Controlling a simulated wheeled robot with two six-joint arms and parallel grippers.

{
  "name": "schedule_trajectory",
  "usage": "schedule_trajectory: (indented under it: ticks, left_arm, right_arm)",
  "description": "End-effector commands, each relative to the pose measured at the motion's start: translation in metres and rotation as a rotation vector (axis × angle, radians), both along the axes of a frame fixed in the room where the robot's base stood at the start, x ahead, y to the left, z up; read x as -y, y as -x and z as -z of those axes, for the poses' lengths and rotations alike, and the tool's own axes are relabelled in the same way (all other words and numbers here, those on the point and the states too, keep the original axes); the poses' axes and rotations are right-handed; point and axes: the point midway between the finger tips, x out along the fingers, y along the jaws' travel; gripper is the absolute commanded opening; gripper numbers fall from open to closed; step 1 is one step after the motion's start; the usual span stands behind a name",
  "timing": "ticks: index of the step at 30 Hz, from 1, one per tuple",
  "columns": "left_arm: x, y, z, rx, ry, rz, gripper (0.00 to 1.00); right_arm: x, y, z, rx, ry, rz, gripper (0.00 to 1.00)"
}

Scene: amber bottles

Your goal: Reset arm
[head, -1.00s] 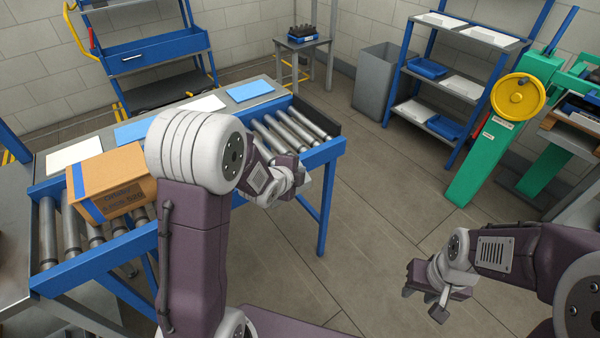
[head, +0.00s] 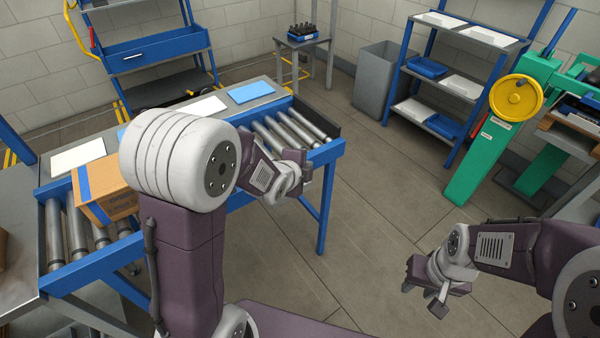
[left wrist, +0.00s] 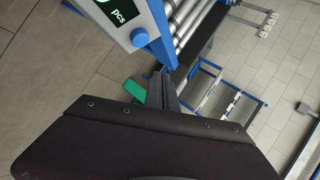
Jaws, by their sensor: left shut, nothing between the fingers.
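My left arm comes in from the left in the head view, its large white joint in front of the roller table. My left gripper (head: 303,172) is over the right part of that table's near side, shut and empty. In the left wrist view the shut fingers (left wrist: 161,92) show as dark grey bars above the dark gripper body. My right gripper (head: 423,287) hangs over bare floor at the lower right, touching nothing.
A roller table (head: 325,152) carries a cardboard box (head: 105,195), a blue sheet (head: 251,92) and white sheets. A blue rack (head: 460,75) and a green stand (head: 470,165) are at right. In the left wrist view, a display reading "pcs" (left wrist: 122,12) is close by.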

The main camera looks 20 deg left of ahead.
Motion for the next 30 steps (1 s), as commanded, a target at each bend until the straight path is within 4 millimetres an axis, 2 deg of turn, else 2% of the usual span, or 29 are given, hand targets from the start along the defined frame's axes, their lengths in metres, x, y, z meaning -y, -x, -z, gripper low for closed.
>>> schedule_trajectory:
  ticks: [11, 13, 16, 17, 18, 21, 24, 27, 30]
  left_arm:
    - [0.000, 0.000, -0.004, 0.001, 0.000, 0.000, 0.00]
    - [-0.001, -0.002, -0.027, 0.016, 0.000, -0.003, 0.00]
    - [-0.007, 0.006, -0.085, 0.032, 0.007, -0.025, 0.00]
    - [-0.012, 0.018, -0.094, -0.016, 0.040, -0.070, 0.00]
    - [-0.020, 0.042, -0.095, -0.130, 0.138, -0.188, 0.00]
    - [-0.031, 0.102, -0.067, -0.392, 0.375, -0.519, 0.00]
    - [-0.033, 0.160, -0.041, -0.600, 0.553, -0.864, 0.00]
    - [-0.032, 0.205, -0.022, -0.736, 0.653, -1.164, 0.00]
    - [-0.031, 0.225, -0.019, -0.783, 0.705, -1.344, 0.00]
  right_arm:
    - [0.000, 0.000, -0.004, 0.000, 0.000, 0.000, 0.36]
    - [0.000, 0.000, -0.020, -0.001, 0.000, 0.000, 0.36]
    - [0.000, 0.000, -0.062, 0.000, 0.000, 0.000, 0.36]
    - [0.000, 0.000, -0.077, 0.000, 0.000, 0.000, 0.36]
    - [0.000, 0.000, -0.093, 0.000, 0.000, 0.000, 0.36]
    - [0.000, 0.000, -0.101, 0.001, 0.000, 0.000, 0.36]
    - [0.000, 0.000, -0.101, 0.000, 0.000, 0.000, 0.36]
    - [0.000, 0.000, -0.096, -0.001, 0.000, 0.000, 0.36]
    - [0.000, 0.000, -0.096, -0.001, 0.000, 0.000, 0.36]
